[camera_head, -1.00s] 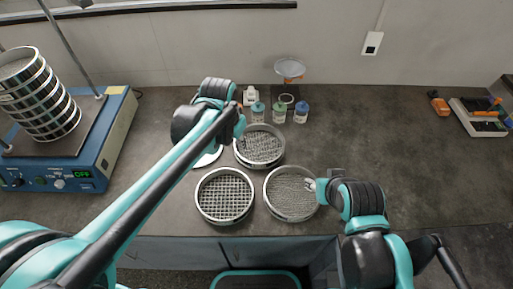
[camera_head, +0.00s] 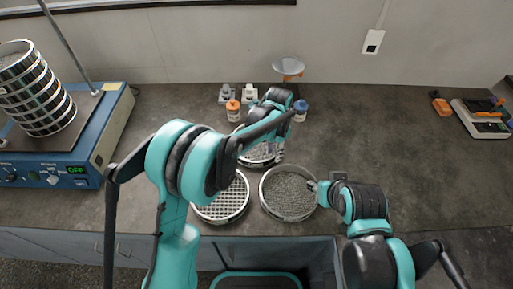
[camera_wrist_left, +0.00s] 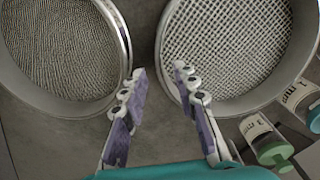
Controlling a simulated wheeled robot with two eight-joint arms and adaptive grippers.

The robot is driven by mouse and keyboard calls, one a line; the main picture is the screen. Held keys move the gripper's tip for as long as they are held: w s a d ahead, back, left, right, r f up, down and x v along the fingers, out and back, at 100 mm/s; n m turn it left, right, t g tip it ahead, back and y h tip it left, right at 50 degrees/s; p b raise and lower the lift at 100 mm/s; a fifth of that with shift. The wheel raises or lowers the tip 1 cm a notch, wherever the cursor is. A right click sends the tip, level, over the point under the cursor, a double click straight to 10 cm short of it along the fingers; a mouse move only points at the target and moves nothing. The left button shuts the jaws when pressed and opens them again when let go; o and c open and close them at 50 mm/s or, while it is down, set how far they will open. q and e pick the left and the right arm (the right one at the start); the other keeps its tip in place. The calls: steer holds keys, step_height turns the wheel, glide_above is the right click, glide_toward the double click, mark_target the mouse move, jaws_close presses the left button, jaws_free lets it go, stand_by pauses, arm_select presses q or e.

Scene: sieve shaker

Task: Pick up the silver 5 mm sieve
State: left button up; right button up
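Three round silver sieves lie on the dark bench: a coarse-mesh one at front left (camera_head: 224,203), a fine-mesh one at front right (camera_head: 288,194), and one behind them (camera_head: 260,157), partly hidden by my left arm. My left gripper (camera_head: 275,148) is over the right side of the back sieve. In the left wrist view, my left gripper (camera_wrist_left: 161,80) is open and empty between a fine-mesh sieve (camera_wrist_left: 60,55) and a coarser one (camera_wrist_left: 235,50). My right gripper (camera_head: 315,187) is at the fine sieve's right rim; its fingers are unclear.
Several small bottles stand behind the sieves, including an orange-capped one (camera_head: 233,111) and a blue-capped one (camera_head: 300,110). The blue shaker (camera_head: 115,115) with a sieve stack (camera_head: 35,90) is at the left. A balance (camera_head: 482,118) sits at far right. The right bench is mostly clear.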

mark_target(273, 157)
arm_select(q)
step_height(273, 157, down, 4)
steer(key=shift+w+a+r+b, duration=0.1)
steer(key=shift+r+b, duration=0.15)
steer(key=shift+b, duration=0.3)
steer(key=shift+r, duration=0.1)
jaws_close()
steer(key=shift+r, duration=0.1)
